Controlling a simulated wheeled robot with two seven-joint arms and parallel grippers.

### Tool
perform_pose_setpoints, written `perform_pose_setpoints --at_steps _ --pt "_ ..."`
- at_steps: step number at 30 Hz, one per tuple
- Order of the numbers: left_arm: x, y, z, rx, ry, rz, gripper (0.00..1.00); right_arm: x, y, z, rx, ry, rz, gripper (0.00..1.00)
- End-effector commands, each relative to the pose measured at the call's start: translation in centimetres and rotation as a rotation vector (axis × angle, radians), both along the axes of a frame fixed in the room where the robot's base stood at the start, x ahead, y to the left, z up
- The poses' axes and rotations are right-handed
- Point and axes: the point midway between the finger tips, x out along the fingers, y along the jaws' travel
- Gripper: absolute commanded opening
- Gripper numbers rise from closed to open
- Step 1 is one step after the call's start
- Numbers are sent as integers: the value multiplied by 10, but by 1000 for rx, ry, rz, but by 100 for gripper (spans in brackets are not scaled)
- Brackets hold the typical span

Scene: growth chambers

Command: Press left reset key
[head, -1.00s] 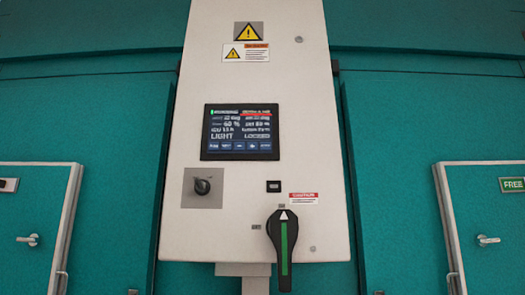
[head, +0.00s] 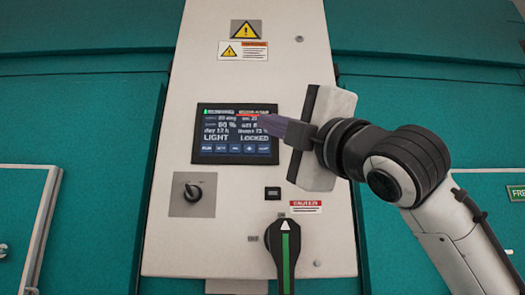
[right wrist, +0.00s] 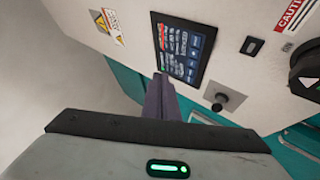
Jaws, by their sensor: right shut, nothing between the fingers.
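The dark touchscreen (head: 235,133) is on the white control cabinet (head: 300,75). Its left half shows "LIGHT" and its right half "LOCKED". A row of small blue keys (head: 235,149) runs along its bottom edge; their labels are too small to read surely, so I cannot tell which is the left reset key. My right gripper (head: 264,122) is shut and empty, its purple-grey fingers pointing left in front of the screen's right part. In the right wrist view its fingertips (right wrist: 160,78) overlap the screen's edge (right wrist: 200,36); contact cannot be told. My left gripper is not in view.
Below the screen are a black knob (head: 193,191) on a grey plate, a small black switch (head: 272,193) and a large black handle with a green stripe (head: 284,250). Warning labels (head: 243,51) sit above. Teal chamber walls (head: 90,115) flank the cabinet.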

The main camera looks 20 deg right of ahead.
Motion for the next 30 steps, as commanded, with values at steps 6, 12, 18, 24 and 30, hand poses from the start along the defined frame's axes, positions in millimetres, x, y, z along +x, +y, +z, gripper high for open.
perform_pose_setpoints --at_steps 6,12,18,24,30 --pt "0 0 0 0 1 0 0 1 0 -1 1 1 0 0" --pt "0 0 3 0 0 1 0 10 -3 0 2 5 0 0" --pt "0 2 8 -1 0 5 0 34 -10 0 2 6 -1 0" --pt "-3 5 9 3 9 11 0 61 -18 0 2 4 -1 0" --pt "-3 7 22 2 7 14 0 80 -22 1 2 4 0 0"
